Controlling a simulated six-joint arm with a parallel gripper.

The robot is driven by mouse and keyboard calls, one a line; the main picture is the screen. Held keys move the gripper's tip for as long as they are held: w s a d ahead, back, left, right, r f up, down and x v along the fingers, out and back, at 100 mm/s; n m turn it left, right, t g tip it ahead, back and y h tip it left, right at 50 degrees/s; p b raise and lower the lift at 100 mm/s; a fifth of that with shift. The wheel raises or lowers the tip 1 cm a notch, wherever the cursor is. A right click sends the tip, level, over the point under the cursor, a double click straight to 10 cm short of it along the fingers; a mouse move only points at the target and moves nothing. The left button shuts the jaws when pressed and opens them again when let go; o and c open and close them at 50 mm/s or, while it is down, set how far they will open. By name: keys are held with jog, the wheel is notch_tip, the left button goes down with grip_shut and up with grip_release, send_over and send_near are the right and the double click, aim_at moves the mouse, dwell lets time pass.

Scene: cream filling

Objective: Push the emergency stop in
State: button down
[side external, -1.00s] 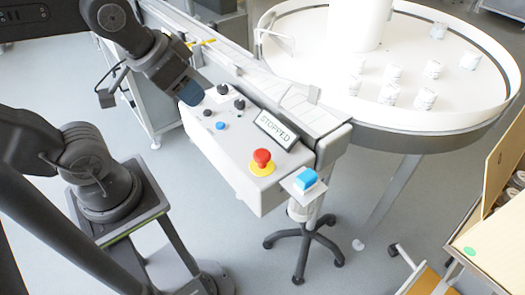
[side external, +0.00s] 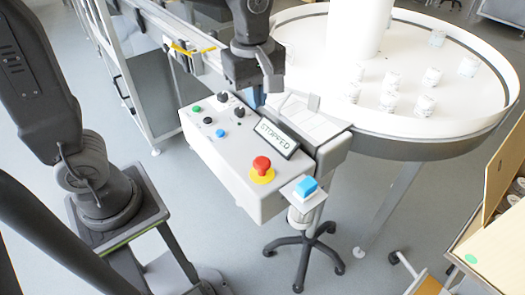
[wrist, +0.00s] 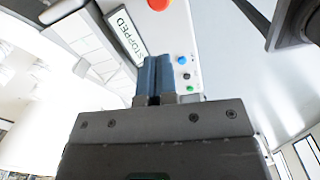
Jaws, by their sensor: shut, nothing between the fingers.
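The emergency stop, a red mushroom button on a yellow ring (side external: 261,166), sits at the front end of the white control box (side external: 215,150). Its red cap also shows at the top edge of the wrist view (wrist: 158,4). My gripper (side external: 258,100) is above the far part of the box, behind the "STOPPED" display (side external: 276,138), apart from the button. In the wrist view its blue fingers (wrist: 155,62) are shut with nothing between them, pointing toward the panel.
Green, black and blue controls (side external: 220,133) sit on the box's far half. A round white table with several white jars (side external: 388,101) lies behind. The space above the button is clear.

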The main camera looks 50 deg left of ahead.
aim_at(262, 160)
jog(key=shift+w+d+f+n+g, duration=0.35)
jog(key=shift+w+n, duration=0.25)
jog(key=shift+n, duration=0.3)
jog(key=shift+f, duration=0.1)
jog(key=f, duration=1.4)
jog(key=shift+s+d, duration=0.1)
jog(key=shift+s, duration=0.1)
jog(key=shift+f, duration=1.15)
notch_tip(262, 160, up, 15)
jog(key=shift+w+f, duration=0.2)
jog(key=shift+w, duration=0.05)
